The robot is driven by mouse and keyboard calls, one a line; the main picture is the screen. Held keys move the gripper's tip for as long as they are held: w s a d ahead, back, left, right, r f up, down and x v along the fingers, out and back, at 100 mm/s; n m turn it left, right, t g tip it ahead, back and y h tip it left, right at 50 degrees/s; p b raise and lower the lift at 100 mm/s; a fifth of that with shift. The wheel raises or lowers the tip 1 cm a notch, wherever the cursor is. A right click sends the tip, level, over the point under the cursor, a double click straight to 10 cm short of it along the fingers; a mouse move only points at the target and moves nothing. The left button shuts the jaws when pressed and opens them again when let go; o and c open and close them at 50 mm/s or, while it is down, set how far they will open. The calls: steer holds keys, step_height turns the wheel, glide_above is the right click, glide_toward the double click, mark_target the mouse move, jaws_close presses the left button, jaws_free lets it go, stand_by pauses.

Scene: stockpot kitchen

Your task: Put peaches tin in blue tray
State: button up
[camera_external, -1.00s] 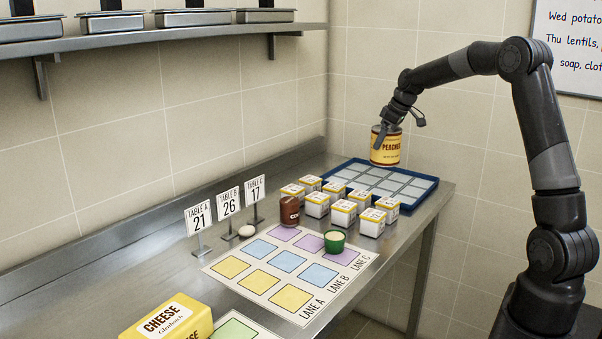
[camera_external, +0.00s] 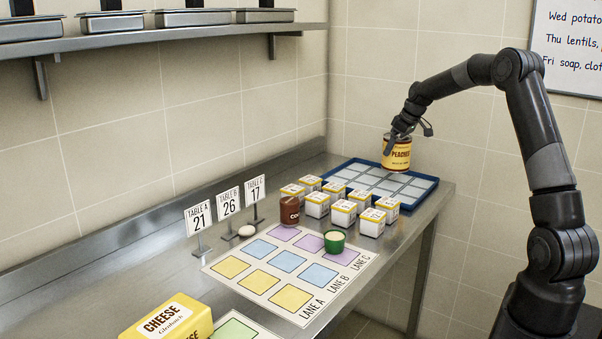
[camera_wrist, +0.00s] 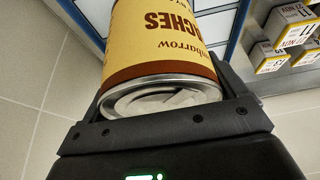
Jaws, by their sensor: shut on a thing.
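The peaches tin (camera_external: 396,155) is yellow with a dark red band and lettering. My gripper (camera_external: 398,143) is shut on it and holds it upright in the air, over the right part of the blue tray or a little beyond; the exact spot is hard to tell. The tin (camera_wrist: 163,45) also fills the middle of the wrist view, between the fingers of my gripper (camera_wrist: 168,98). The blue tray (camera_external: 432,184) lies at the far end of the steel counter, with pale square cells that look empty. Part of it shows behind the tin in the wrist view.
Several white and yellow boxes (camera_external: 343,213) stand in front of the tray. Table number signs (camera_external: 228,204), a white egg-like object (camera_external: 246,231) and a yellow cheese block (camera_external: 170,322) are further left.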

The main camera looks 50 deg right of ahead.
mark_target(384, 161)
steer(key=w, duration=0.1)
steer(key=w+a+f, duration=0.1)
steer(key=w+f, duration=0.1)
steer(key=shift+w+a, duration=0.1)
steer(key=shift+a, duration=0.3)
steer(key=shift+f, duration=2)
steer(key=shift+f, duration=0.15)
steer(key=o, duration=1.4)
steer(key=shift+f, duration=0.1)
steer(key=shift+o, duration=0.2)
steer(key=v, duration=1.2)
steer(key=s+a+r, duration=0.3)
steer(key=s+a, duration=0.1)
steer(key=a, duration=0.4)
steer(key=s+a+r, duration=0.3)
steer(key=a+r, duration=0.1)
steer(key=a, duration=0.4)
steer(key=s+a+r, duration=0.3)
steer(key=s+a, duration=0.1)
steer(key=a, duration=0.4)
steer(key=s+a+f, duration=0.2)
steer(key=s+a, duration=0.4)
steer(key=s, duration=0.4)
steer(key=s+a+f+t, duration=0.1)
steer(key=s+a+f, duration=0.1)
steer(key=s+a, duration=0.5)
steer(key=s, duration=0.4)
steer(key=shift+s+a, duration=0.2)
steer(key=shift+a, duration=0.05)
